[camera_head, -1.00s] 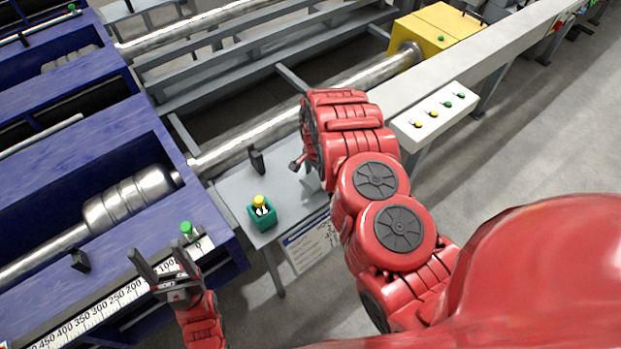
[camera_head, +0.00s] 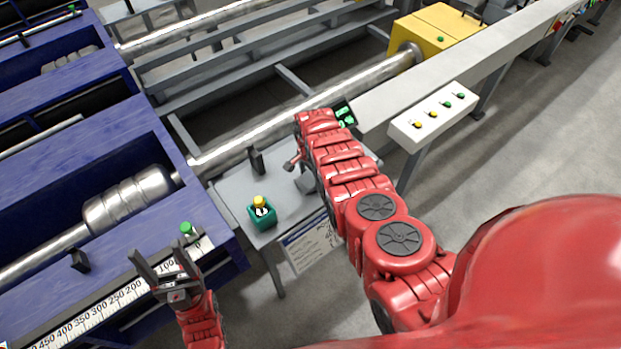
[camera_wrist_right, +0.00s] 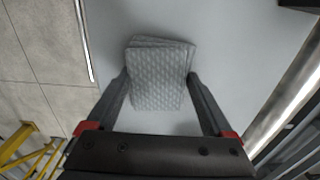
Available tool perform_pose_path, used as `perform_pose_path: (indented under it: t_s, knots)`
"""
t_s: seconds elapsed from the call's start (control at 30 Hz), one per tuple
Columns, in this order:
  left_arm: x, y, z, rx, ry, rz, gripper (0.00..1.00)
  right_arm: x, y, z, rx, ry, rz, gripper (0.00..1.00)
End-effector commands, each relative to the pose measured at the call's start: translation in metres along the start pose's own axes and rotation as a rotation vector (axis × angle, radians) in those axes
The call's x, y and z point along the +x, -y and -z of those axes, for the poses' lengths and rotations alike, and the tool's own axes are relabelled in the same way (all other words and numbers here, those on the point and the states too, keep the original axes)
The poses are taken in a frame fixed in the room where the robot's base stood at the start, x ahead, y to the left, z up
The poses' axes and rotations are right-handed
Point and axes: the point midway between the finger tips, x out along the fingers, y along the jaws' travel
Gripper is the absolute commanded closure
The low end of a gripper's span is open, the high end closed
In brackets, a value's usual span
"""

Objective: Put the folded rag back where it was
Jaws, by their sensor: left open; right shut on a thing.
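The folded rag (camera_wrist_right: 158,82) is grey with a quilted pattern and lies between the fingers of my right gripper (camera_wrist_right: 157,77) in the right wrist view. The fingers close on its two sides, over a plain grey surface. I cannot tell whether the rag touches that surface. In the head view, my right arm hides most of this spot. A small grey patch (camera_head: 306,183) shows beside the arm, over the small grey table (camera_head: 235,187), and may be the rag. My left gripper (camera_head: 154,262) is open and empty by the blue frame's measuring scale.
A green box with a yellow button (camera_head: 261,213) stands on the small table, near a dark upright plate (camera_head: 257,161). A steel bar (camera_head: 270,128) runs behind the table. A white button panel (camera_head: 433,116) is to the right. A dark screen with green marks (camera_head: 345,116) shows behind my right arm.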

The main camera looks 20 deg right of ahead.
Motion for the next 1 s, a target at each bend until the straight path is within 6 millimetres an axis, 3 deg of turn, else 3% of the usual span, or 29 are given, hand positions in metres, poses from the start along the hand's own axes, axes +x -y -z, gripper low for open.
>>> perform_pose_path:
  t_s: [0.47,0.5,0.57,0.83,1.0]
  knots:
    - [-0.007,0.0,-0.001,0.0,-0.001,0.0,0.33,0.008,-0.001,0.0,0.001,0.001,-0.002,1.0]
    - [-0.005,0.0,-0.001,0.0,-0.001,0.0,0.33,0.006,-0.001,0.0,0.001,0.001,-0.002,0.07]
    - [-0.005,0.0,-0.001,0.0,-0.001,0.0,0.33,0.006,-0.001,0.0,0.001,0.001,-0.002,0.0]
    - [-0.002,0.0,0.0,0.0,-0.001,0.0,0.33,0.003,-0.001,0.0,0.001,0.001,-0.002,0.0]
    - [0.012,0.001,0.002,0.0,-0.001,0.0,0.33,-0.014,0.0,0.0,-0.001,0.0,-0.003,0.0]
